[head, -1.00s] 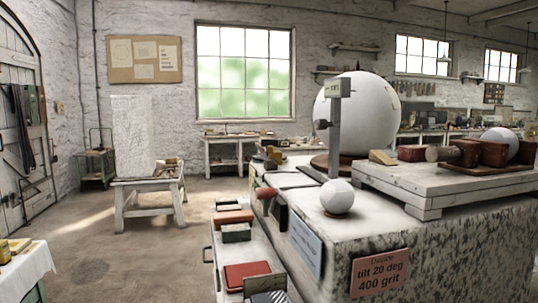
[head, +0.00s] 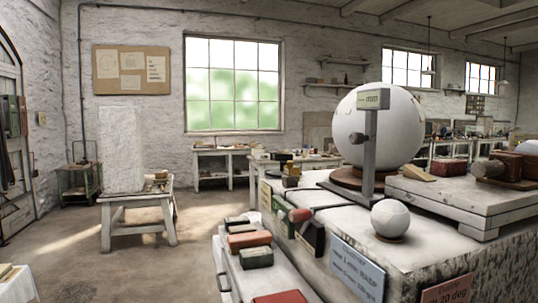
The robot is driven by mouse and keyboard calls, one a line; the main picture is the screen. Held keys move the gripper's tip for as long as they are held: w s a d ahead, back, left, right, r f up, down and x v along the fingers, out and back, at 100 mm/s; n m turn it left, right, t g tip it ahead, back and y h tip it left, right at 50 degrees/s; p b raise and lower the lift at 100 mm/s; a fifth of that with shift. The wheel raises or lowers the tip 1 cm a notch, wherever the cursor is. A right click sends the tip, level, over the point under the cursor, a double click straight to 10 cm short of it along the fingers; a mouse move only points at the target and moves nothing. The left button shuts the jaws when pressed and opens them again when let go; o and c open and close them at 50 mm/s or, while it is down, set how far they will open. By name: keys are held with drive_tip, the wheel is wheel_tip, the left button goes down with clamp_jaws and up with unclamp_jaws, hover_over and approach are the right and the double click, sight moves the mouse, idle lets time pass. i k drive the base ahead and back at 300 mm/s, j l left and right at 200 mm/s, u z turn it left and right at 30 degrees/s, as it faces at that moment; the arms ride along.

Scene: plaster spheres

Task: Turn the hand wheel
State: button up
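No hand wheel can be clearly made out in the head view. A red-ended handle (head: 300,215) sticks out at the left side of the stone bench (head: 345,235), but what it is fixed to cannot be told. A grey post with a small display (head: 374,99) stands on the bench and has a dark knob (head: 357,138) on its left side. A large white sphere (head: 400,125) rests on a brown round base behind the post. A small white sphere (head: 390,218) sits on a small brown ring in front. My gripper is not in view.
A low shelf with coloured blocks (head: 249,240) runs along the bench's left side. A worktable (head: 138,202) bearing a tall white block (head: 121,150) stands at left. A white-covered table edge (head: 18,285) is at lower left. The floor (head: 130,265) between is clear.

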sight(282, 158)
drive_tip(key=i+j, duration=0.15)
drive_tip(key=j, duration=0.25)
drive_tip(key=i+j, duration=0.15)
drive_tip(key=j, duration=0.2)
drive_tip(key=i+j, duration=0.2)
drive_tip(key=j, duration=0.2)
drive_tip(key=i+j, duration=0.25)
drive_tip(key=i+j+z, duration=0.1)
drive_tip(key=j, duration=0.35)
drive_tip(key=i+j, duration=0.3)
drive_tip(key=i+l, duration=0.15)
drive_tip(key=i, duration=0.35)
drive_tip(key=i+l+z, duration=0.15)
drive_tip(key=i, duration=0.4)
